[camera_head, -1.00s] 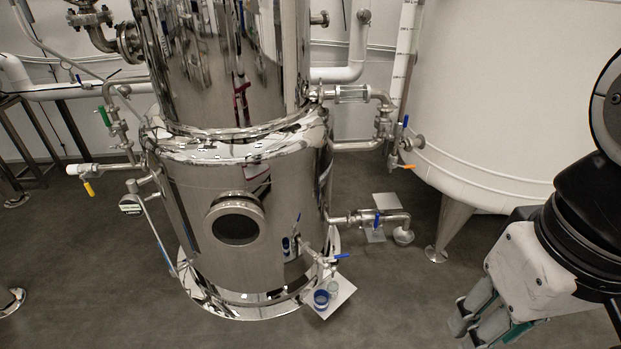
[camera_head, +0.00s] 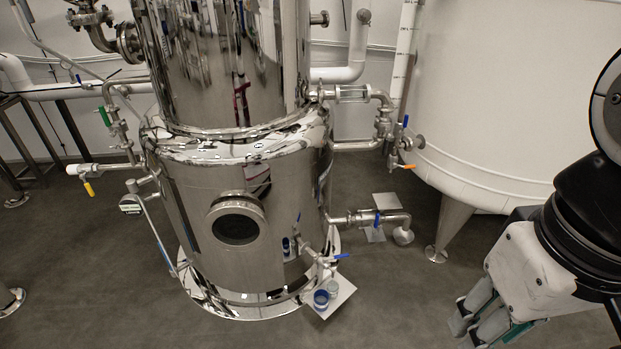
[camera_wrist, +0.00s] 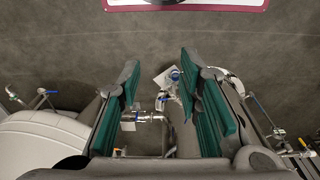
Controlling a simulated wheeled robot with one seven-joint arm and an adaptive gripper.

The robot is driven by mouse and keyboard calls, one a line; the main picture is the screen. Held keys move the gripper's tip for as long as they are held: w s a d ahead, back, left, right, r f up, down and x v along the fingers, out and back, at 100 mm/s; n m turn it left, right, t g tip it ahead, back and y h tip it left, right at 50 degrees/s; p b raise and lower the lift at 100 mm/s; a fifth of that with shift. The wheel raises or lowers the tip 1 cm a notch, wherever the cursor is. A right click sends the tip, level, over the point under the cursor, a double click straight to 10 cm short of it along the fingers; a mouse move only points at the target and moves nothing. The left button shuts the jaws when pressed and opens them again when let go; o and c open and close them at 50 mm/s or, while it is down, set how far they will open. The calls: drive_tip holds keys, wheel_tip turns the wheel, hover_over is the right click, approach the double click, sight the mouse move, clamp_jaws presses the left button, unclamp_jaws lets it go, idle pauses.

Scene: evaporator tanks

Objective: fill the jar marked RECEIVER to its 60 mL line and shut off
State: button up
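A jar with a blue band (camera_head: 321,298) stands on a small pale plate (camera_head: 341,291) at the foot of the steel tank. A clear glass vessel (camera_head: 333,287) stands beside it. A small tap with a blue lever (camera_head: 342,256) is above them. I cannot read any marking or liquid level. The jar also shows small in the wrist view (camera_wrist: 175,75), between my fingers but far beyond them. My gripper (camera_head: 478,325) is at the lower right, well apart from the jar and tap. In the wrist view my gripper (camera_wrist: 160,90) is open and empty.
The polished steel tank (camera_head: 190,215) fills the middle. A side pipe with a blue-handled valve (camera_head: 377,219) sticks out right of it. The large white tank (camera_head: 490,110) on a metal leg (camera_head: 448,230) stands at right. Grey floor (camera_head: 400,300) is clear between jar and gripper.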

sight(337, 257)
drive_tip(key=c, duration=0.3)
drive_tip(key=shift+w+a, duration=0.15)
drive_tip(key=shift+w, duration=0.15)
clamp_jaws()
drive_tip(key=w+a+f+m+y+b, duration=0.1)
drive_tip(key=w+a+f+m+y, duration=0.2)
drive_tip(key=w, duration=0.5)
drive_tip(key=w+a+m+b, duration=0.1)
drive_tip(key=w+a+m, duration=0.1)
drive_tip(key=w+m, duration=0.5)
drive_tip(key=w+a+f+m+t+y+b, duration=0.1)
drive_tip(key=w+f+m, duration=0.4)
drive_tip(key=w, duration=0.4)
drive_tip(key=w+a+f+m+b, duration=0.1)
drive_tip(key=w+f+m, duration=0.2)
drive_tip(key=w+f, duration=0.45)
drive_tip(key=w+d+f+m+h+b, duration=0.1)
drive_tip(key=w+f+m, duration=0.4)
drive_tip(key=f, duration=1)
drive_tip(key=w+d+f+m+h+b, duration=0.1)
drive_tip(key=w+d+f+m+b, duration=0.2)
drive_tip(key=w+f, duration=0.6)
drive_tip(key=w+d+f+m+h+b, duration=0.1)
drive_tip(key=w+d+f+m+b, duration=0.2)
drive_tip(key=f, duration=1.7)
drive_tip(key=shift+w+f+m+t+b, duration=0.35)
drive_tip(key=shift+w+m+b, duration=0.75)
drive_tip(key=shift+w+m, duration=1.4)
